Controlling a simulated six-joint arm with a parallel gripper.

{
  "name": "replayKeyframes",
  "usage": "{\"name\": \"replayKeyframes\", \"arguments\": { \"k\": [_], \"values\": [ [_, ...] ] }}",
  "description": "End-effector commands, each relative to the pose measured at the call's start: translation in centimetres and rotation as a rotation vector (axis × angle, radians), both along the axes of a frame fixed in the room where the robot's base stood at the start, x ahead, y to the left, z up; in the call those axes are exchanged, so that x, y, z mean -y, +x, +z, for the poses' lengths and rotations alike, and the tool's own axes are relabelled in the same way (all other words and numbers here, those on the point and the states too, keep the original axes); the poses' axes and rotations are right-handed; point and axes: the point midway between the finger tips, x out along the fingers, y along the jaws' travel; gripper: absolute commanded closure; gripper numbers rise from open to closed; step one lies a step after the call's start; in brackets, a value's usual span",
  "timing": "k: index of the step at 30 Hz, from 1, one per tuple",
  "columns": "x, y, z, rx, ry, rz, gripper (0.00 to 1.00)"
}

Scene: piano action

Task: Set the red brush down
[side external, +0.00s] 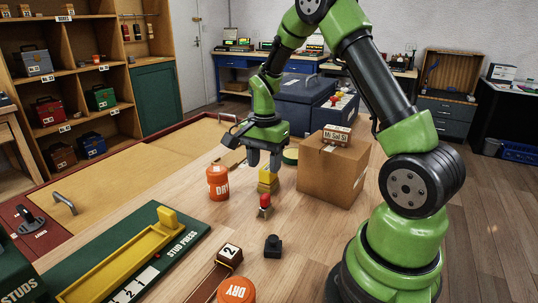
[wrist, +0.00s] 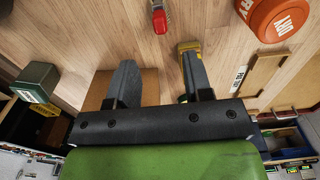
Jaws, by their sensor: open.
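A small red-topped piece with a dark lower part, which looks like the red brush (side external: 264,202), stands on the wooden tabletop in the side view. It also shows at the top of the wrist view (wrist: 161,20). My gripper (side external: 264,160) is open above the table, behind the red piece and apart from it. In the wrist view, my gripper's fingers (wrist: 160,64) are spread with nothing held between them. A yellow block (side external: 268,182) stands just below the fingers; in the wrist view one finger partly hides it (wrist: 189,46).
An orange DRY tub (side external: 218,184) stands left of the gripper, another (side external: 236,291) at the front. A cardboard box (side external: 335,176) stands close on the right. A black knob-like piece (side external: 273,246) and a green stud press (side external: 140,255) are nearer. Bare wood surrounds the red piece.

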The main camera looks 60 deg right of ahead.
Motion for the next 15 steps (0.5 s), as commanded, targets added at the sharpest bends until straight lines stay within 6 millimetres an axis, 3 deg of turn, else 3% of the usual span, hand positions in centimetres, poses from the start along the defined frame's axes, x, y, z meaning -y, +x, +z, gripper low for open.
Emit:
{"name": "replayKeyframes", "arguments": {
  "k": [4, 8, 12, 15],
  "values": [
    [-1.7, 0.0, 3.4, 0.06, -0.016, 0.1, 0.54],
    [-5.0, -1.1, 8.4, 0.164, -0.044, 0.291, 0.54],
    [-9.0, -3.8, 13.1, 0.292, -0.081, 0.53, 0.54],
    [-11.6, -6.4, 15.5, 0.384, -0.113, 0.7, 0.54]
  ]
}}
